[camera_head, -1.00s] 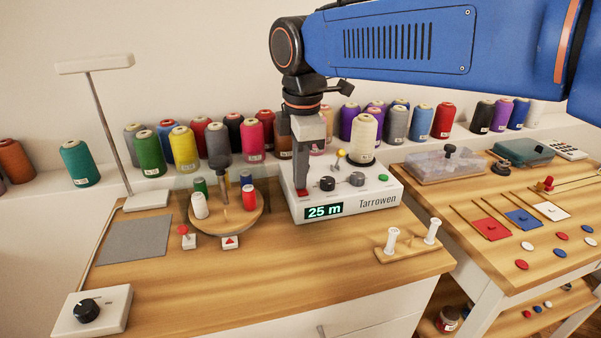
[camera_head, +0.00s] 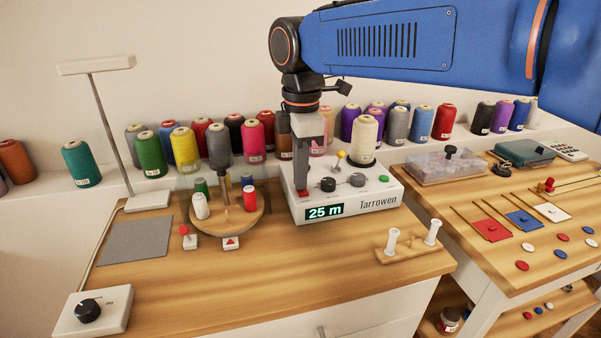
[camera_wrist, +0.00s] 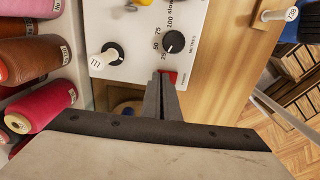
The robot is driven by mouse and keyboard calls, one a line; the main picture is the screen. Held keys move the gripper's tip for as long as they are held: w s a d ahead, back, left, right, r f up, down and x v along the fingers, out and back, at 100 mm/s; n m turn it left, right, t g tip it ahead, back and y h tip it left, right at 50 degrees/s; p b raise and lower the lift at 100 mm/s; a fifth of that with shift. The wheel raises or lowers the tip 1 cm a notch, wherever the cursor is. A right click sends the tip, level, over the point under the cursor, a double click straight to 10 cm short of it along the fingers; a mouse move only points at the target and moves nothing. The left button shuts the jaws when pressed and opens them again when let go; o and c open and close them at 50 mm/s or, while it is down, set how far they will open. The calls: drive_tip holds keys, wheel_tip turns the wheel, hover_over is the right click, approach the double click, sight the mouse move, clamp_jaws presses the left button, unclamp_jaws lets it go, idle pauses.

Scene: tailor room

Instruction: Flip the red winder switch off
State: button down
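The red winder switch (camera_head: 303,193) is at the front left of the white winder (camera_head: 365,203), whose display reads 25 m. It also shows in the wrist view (camera_wrist: 172,76), partly hidden behind my fingertips. My gripper (camera_head: 301,184) points down at the switch. In the wrist view my gripper's fingers (camera_wrist: 161,80) lie together with only a thin line between them, and nothing shows held. The tips are at or just above the switch; I cannot tell if they touch it. The switch's tilt is hidden.
Two dark knobs (camera_head: 327,184), a yellow-topped lever (camera_head: 341,155), a green button (camera_head: 383,178) and a cream thread cone (camera_head: 363,134) are on the winder. A round wooden spool stand (camera_head: 228,221) is close on the left. Thread cones line the shelf behind.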

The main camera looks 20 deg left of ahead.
drive_tip(key=shift+s+d+f, duration=0.25)
drive_tip(key=shift+s+f, duration=0.3)
drive_tip(key=shift+f, duration=0.15)
drive_tip(key=shift+s+r, duration=0.1)
wheel_tip(320, 180, up, 15)
idle(0.4)
drive_tip(key=shift+r, duration=0.1)
